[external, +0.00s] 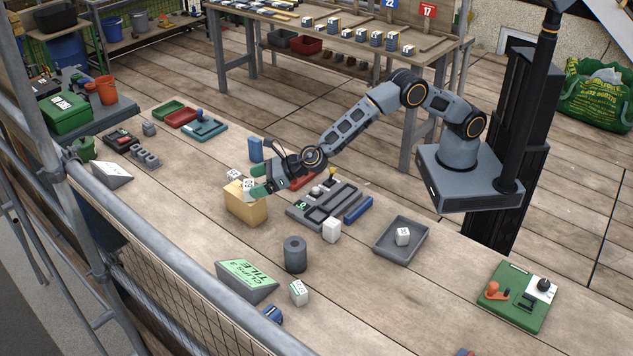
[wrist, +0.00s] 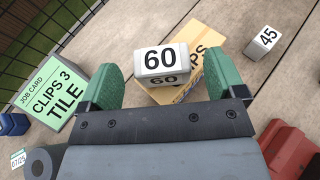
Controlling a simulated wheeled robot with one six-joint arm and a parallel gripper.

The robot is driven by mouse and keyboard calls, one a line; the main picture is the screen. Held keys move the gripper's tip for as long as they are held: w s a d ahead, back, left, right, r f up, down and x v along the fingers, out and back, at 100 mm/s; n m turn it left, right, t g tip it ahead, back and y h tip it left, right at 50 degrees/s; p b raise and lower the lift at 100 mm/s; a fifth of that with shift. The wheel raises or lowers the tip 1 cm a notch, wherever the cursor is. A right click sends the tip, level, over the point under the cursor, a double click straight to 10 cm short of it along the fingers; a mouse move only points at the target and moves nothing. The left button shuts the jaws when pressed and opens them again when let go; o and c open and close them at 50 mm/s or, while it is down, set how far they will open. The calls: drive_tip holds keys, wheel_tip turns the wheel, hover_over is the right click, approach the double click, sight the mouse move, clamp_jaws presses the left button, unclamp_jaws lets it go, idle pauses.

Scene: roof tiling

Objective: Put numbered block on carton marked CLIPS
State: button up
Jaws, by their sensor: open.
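A white block marked 60 (wrist: 160,60) lies on the tan carton (wrist: 203,35), whose printed label shows only partly, ending in "PS". In the external view the carton (external: 246,210) stands on the bench with the block (external: 249,186) on its top, near the back. My gripper (wrist: 162,84) is open, with one green finger on each side of the block and a visible gap to each. In the external view my gripper (external: 260,180) is low over the carton's top, and a finger partly hides the block.
A block marked 45 (wrist: 265,40) stands beyond the carton. The green job card (external: 247,272) reads CLIPS 3 TILE. A grey cylinder (external: 295,254), a white block (external: 331,230), a grey tool tray (external: 325,205) and a tray (external: 390,252) holding another block are nearby.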

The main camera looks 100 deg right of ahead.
drive_tip(key=b+v, duration=0.2)
drive_tip(key=v, duration=0.6)
drive_tip(key=s+d+r+m+g+h, duration=0.3)
drive_tip(key=s+d+r+m, duration=0.1)
drive_tip(key=s+d+m, duration=0.5)
drive_tip(key=s+d+r+m+g+h, duration=0.2)
drive_tip(key=s+d+r+m, duration=0.2)
drive_tip(key=s+d+m, duration=0.5)
drive_tip(key=s+f+m+g+y, duration=0.2)
drive_tip(key=s+m, duration=0.7)
drive_tip(key=s+d+f+m+g+y, duration=0.1)
drive_tip(key=s+f+m+g+y, duration=0.1)
drive_tip(key=s+m, duration=0.7)
drive_tip(key=shift+s+d+f+g+y, duration=0.3)
drive_tip(key=shift+s+g+y, duration=0.25)
drive_tip(key=shift+s, duration=0.25)
